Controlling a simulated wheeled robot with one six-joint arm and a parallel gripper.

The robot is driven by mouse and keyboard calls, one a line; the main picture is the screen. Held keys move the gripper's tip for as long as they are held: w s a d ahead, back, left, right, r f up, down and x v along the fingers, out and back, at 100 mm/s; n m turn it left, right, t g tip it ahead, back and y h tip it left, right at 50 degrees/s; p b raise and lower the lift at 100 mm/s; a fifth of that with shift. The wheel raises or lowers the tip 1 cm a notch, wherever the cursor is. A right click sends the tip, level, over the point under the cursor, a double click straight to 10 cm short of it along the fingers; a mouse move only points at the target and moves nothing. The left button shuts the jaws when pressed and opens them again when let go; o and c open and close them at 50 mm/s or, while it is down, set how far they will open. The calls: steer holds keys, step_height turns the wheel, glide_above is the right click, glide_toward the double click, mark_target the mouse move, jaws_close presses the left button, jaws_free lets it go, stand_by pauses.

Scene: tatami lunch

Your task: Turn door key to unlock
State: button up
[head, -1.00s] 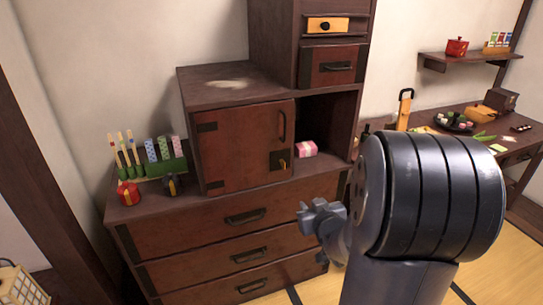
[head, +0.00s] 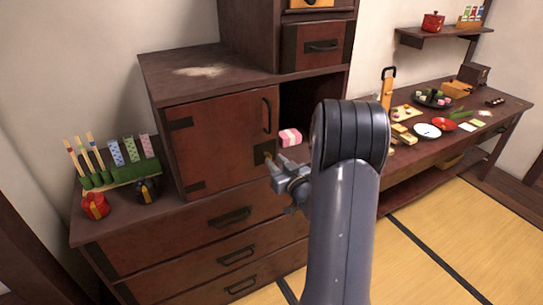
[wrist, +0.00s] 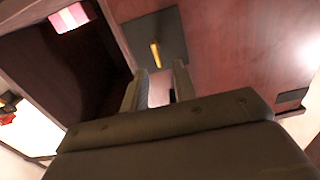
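The reddish-brown cabinet door (head: 215,140) is closed, with a dark handle (head: 267,115) near its right edge. A brass-yellow key (wrist: 155,54) stands out from a dark lock plate (wrist: 170,34) on the door in the wrist view. In the head view the lock plate (head: 262,151) sits at the door's lower right, and the key is partly hidden behind my fingers. My gripper (head: 272,166) is just in front of the lock. In the wrist view its two fingers (wrist: 159,72) are apart, with the key just beyond the gap between their tips. They do not hold it.
An open compartment right of the door holds a pink-and-white bundle (head: 290,137). Drawers (head: 235,217) lie below. A green stand with sticks (head: 120,172), a red pouch (head: 95,205) and a dark pouch (head: 147,190) are on the left ledge. A table (head: 480,130) with food stands right.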

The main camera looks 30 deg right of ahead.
mark_target(271, 157)
steer(key=shift+w, duration=1.65)
jaws_close()
